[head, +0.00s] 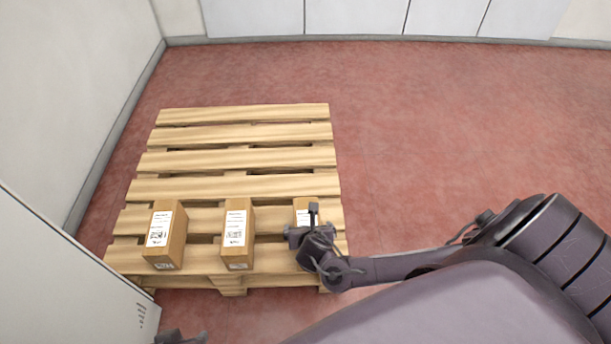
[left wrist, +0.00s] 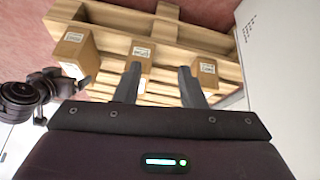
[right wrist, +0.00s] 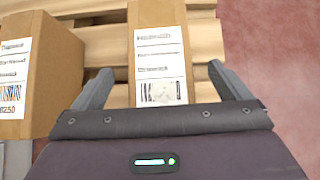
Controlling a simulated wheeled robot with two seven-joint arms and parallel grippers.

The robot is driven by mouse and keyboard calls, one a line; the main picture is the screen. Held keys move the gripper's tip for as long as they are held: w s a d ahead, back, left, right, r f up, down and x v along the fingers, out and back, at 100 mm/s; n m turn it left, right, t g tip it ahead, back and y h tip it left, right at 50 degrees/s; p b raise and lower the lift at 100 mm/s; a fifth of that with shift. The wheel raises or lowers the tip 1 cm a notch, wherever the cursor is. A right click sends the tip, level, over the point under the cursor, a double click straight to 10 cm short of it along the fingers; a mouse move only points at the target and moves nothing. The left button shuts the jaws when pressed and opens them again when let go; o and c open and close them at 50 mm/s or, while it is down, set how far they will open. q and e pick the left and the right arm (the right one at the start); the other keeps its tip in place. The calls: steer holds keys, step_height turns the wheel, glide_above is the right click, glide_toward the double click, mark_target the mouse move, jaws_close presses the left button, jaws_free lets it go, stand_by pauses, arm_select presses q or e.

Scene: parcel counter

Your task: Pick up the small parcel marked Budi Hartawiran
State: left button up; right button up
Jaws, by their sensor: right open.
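Three small brown parcels with white labels stand in a row on the pallet's near slats: a left one (head: 165,236), a middle one (head: 237,234) and a right one (head: 302,217). The names are too blurred to read, so I cannot tell which is marked Budi Hartawiran. My right gripper (head: 314,228) is open over the right parcel and hides part of it. In the right wrist view that parcel (right wrist: 158,42) lies between the spread fingers (right wrist: 162,86). My left gripper (left wrist: 160,84) is open and empty, apart from the parcels; only a dark bit shows at the head view's bottom edge.
The wooden pallet (head: 235,160) is bare behind the parcels, with gaps between its slats. A pale cabinet or panel (head: 60,270) stands close at the left. Red floor (head: 460,130) is clear to the right. The middle parcel (right wrist: 28,70) is beside my right gripper's left finger.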

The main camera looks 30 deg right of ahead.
mark_target(308, 224)
steer(key=shift+w+d+f+b, duration=0.15)
steer(key=shift+w+f+b, duration=0.15)
steer(key=shift+f, duration=0.2)
steer(key=shift+w+d+f+b, duration=0.15)
steer(key=shift+f+b, duration=0.1)
steer(key=shift+f, duration=0.2)
steer(key=shift+b+x, duration=0.3)
steer(key=shift+x, duration=0.65)
steer(key=shift+w, duration=0.2)
steer(key=c, duration=1.8)
arm_select(q)
steer(key=w+d+r+t+h, duration=0.2)
steer(key=w+d+r+t, duration=0.1)
steer(key=w+r+t, duration=0.2)
steer(key=shift+w+r, duration=0.7)
steer(key=shift+w, duration=0.4)
arm_select(e)
steer(key=shift+r, duration=0.1)
steer(key=shift+c, duration=0.9)
